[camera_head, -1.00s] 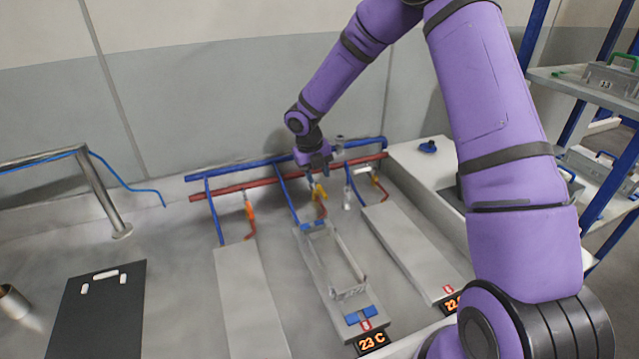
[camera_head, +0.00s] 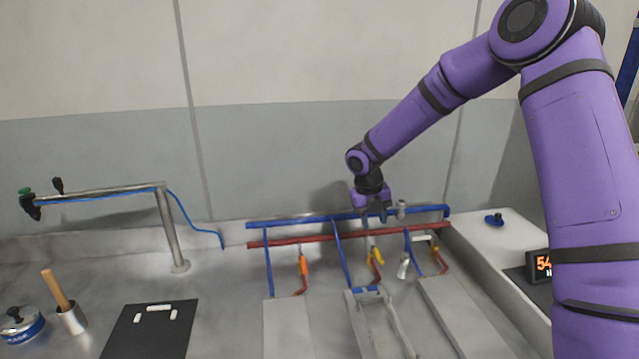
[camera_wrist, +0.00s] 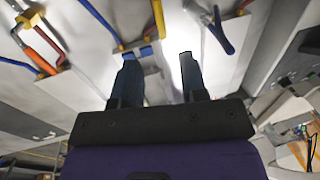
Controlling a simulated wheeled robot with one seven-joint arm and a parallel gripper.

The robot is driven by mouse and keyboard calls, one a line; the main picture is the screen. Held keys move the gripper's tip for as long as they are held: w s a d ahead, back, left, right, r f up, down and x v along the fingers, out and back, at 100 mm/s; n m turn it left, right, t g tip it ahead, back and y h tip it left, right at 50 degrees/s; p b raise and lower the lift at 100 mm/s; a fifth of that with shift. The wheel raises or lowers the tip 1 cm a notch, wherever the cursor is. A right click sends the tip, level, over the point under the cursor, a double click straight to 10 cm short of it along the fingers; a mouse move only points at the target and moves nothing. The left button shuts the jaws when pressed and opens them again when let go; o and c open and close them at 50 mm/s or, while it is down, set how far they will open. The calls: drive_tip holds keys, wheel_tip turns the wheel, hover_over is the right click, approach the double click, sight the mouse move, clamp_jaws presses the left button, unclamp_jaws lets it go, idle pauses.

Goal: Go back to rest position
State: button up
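My purple arm reaches from the right side of the head view toward the pipes at the back wall. My gripper (camera_head: 374,212) hangs at the end of it, pointing down, just in front of the blue and red pipes. In the wrist view my gripper (camera_wrist: 160,72) shows two dark fingers set well apart, with nothing held between them. A yellow-handled valve (camera_head: 375,256) is below the gripper. An orange-handled valve (camera_head: 303,265) is to the left of it.
The blue pipe (camera_head: 330,218) and red pipe (camera_head: 330,237) run close beside the gripper. Flat grey plates and a metal frame (camera_head: 357,322) lie in front.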

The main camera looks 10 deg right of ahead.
drive_tip(key=s+d+r+m+t, duration=0.2)
drive_tip(key=s+d+r+m, duration=0.1)
drive_tip(key=s+r+m, duration=1.65)
drive_tip(key=s+r+m+t+y, duration=0.1)
drive_tip(key=s+r+m, duration=0.2)
drive_tip(key=s+m, duration=0.5)
drive_tip(key=s+r+m+t+y, duration=0.1)
drive_tip(key=s+r+m+t, duration=0.1)
drive_tip(key=s+m, duration=0.6)
drive_tip(key=s+r, duration=0.1)
drive_tip(key=s, duration=0.1)
drive_tip(key=shift+s+d, duration=0.35)
drive_tip(key=shift+s, duration=0.05)
